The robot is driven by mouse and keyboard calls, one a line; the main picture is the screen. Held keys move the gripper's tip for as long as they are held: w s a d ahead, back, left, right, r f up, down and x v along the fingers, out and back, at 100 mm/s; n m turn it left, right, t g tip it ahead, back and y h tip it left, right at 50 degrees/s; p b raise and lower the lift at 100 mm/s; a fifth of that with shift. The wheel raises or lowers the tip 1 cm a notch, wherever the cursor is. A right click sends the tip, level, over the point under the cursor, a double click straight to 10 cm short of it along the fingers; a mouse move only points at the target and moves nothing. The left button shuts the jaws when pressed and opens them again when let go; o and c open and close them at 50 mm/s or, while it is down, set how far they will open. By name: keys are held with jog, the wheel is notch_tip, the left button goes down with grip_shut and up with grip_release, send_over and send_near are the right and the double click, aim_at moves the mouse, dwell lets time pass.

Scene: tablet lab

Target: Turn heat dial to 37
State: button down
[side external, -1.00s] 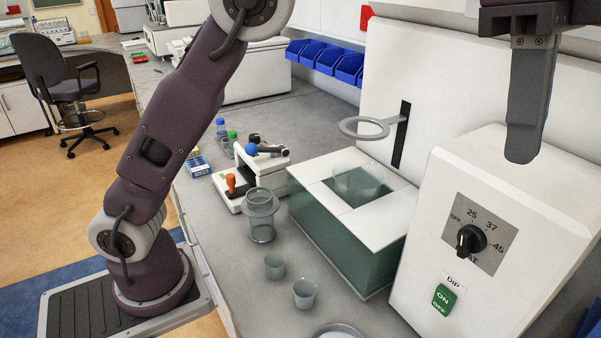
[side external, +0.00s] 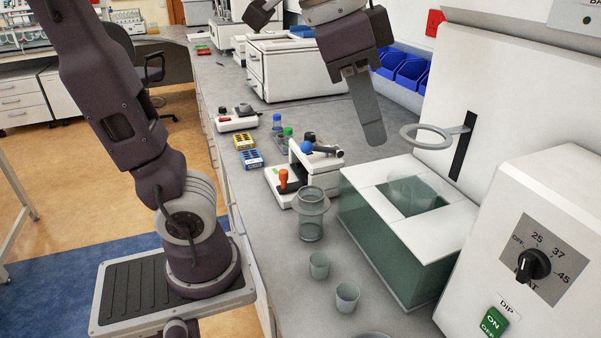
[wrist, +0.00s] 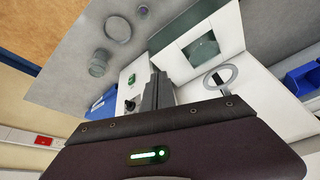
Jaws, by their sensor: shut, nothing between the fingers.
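The heat dial (side external: 533,265) is a black knob on a grey plate marked OFF, 25, 37 and 45. It is on the front of the white machine (side external: 480,235) at the right of the side view. The knob is small, and I cannot tell surely which mark its pointer faces. My gripper (side external: 372,135) is shut and empty, pointing down above the bench behind the glass bath, well left of the dial and apart from it.
A green ON/OFF switch (side external: 493,323) is below the dial. A glass bath with a white lid (side external: 433,230) stands left of the machine, with a metal ring (side external: 425,136) above it. A glass jar (side external: 311,215), small beakers (side external: 347,297) and a white device (side external: 283,185) stand on the bench.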

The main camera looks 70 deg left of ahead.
jog(key=s+a+f+n+t+y, duration=0.1)
jog(key=s+a+f+n, duration=0.3)
jog(key=s+f, duration=0.2)
notch_tip(320, 180, down, 2)
jog(key=shift+s+a+f, duration=0.1)
jog(key=shift+s+a, duration=0.1)
jog(key=shift+s, duration=0.15)
jog(key=c, duration=2.1)
grip_release()
jog(key=shift+s+a+f, duration=0.1)
jog(key=shift+s+f, duration=0.05)
jog(key=shift+f, duration=0.05)
jog(key=o, duration=0.6)
jog(key=shift+s+f, duration=0.1)
jog(key=shift+f, duration=0.05)
jog(key=n+h, duration=0.1)
jog(key=h, duration=0.1)
send_near(527, 258)
jog(key=w+f, duration=0.1)
jog(key=f, duration=0.1)
jog(key=shift+n+g, duration=0.3)
jog(key=x, duration=0.5)
jog(key=shift+w+d+f, duration=0.2)
jog(key=shift+w+f, duration=0.05)
jog(key=shift+w, duration=0.05)
jog(key=shift+w+d+f, duration=0.1)
jog(key=shift+w+f, duration=0.05)
jog(key=shift+f, duration=0.2)
